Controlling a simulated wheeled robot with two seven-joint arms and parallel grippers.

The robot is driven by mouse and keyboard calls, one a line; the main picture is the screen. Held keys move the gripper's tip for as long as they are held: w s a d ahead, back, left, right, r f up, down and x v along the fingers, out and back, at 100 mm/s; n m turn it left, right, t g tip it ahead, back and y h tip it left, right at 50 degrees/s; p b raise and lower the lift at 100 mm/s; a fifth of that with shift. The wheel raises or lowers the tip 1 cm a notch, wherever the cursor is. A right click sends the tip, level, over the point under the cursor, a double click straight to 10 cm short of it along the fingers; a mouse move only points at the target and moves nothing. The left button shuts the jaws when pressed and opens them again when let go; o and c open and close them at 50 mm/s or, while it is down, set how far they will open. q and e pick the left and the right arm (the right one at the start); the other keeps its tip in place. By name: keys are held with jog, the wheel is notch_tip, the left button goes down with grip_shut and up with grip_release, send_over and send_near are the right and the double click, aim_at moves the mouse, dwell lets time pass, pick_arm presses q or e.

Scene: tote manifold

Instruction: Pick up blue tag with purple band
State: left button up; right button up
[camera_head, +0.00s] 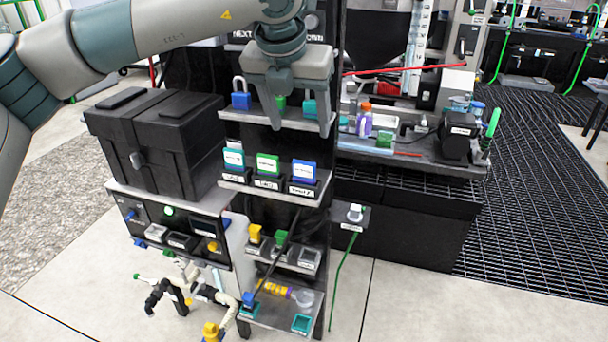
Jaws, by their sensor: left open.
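Three upright tags stand in a row in labelled black holders on a middle shelf (258,193) of a narrow rack. The right one is a blue tag (304,172) with a white face; a purple band is too small to make out. A green tag (267,164) is in the middle and a teal tag (233,158) at the left. My left gripper (299,127) points down, open with nothing seen between its fingers, in front of the upper shelf and above the tags in the picture. My right gripper is not in view.
The upper shelf holds a blue padlock (241,100) and small green and teal items, partly behind my gripper. A black case (155,140) stands left of the rack. Lower shelves hold small coloured parts. A cluttered bench (420,158) is at the right.

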aim_at(303, 162)
pick_arm(q)
jog(key=p+x, duration=0.2)
jog(key=x, duration=0.7)
jog(key=shift+w+f, duration=0.1)
jog(key=shift+f, duration=0.15)
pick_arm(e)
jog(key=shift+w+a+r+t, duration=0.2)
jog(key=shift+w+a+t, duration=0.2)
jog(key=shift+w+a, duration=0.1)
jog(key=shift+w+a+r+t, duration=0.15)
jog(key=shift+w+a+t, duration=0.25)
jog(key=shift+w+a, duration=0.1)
pick_arm(q)
jog(key=shift+f, duration=0.1)
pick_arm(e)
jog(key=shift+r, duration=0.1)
